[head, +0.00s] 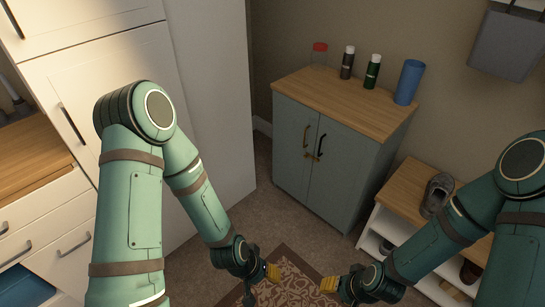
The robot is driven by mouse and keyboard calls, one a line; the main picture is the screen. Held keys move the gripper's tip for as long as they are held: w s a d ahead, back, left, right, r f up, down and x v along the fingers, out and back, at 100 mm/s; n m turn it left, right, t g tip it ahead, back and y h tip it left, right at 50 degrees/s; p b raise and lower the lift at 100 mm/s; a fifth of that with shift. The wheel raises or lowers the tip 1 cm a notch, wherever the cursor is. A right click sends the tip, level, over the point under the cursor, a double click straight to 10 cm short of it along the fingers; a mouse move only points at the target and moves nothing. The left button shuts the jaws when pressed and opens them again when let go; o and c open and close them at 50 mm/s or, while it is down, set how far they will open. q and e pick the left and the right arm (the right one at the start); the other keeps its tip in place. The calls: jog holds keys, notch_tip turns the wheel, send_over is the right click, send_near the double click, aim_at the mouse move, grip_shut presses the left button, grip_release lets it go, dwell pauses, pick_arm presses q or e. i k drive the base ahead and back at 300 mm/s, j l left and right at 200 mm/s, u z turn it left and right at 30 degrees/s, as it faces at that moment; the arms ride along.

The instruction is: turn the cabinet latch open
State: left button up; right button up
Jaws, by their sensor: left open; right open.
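A grey-blue two-door cabinet (338,160) with a wooden top stands in the middle of the head view. A small brass latch (313,156) sits across the seam between its doors, just below the two handles. The doors look shut. The exact angle of the latch is too small to tell. My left gripper (273,273) is open and low over the patterned rug, below and left of the cabinet, apart from it. My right gripper (329,284) is open and low in front of the cabinet, also apart from it. Neither holds anything.
On the cabinet top stand a red-lidded jar (319,54), two bottles (348,62) and a blue cup (408,83). A shoe rack (400,186) with a grey shoe (437,194) stands close on the right. A tall white cupboard (215,90) is on the left. Carpet before the cabinet is clear.

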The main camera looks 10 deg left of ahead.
aim_at(318, 159)
jog(key=i+j+z, duration=0.1)
jog(key=i+z, duration=0.2)
jog(key=i, duration=0.2)
jog(key=i+j+z, duration=0.3)
jog(key=i, duration=0.2)
jog(key=i+j+z, duration=0.3)
jog(key=i, duration=0.15)
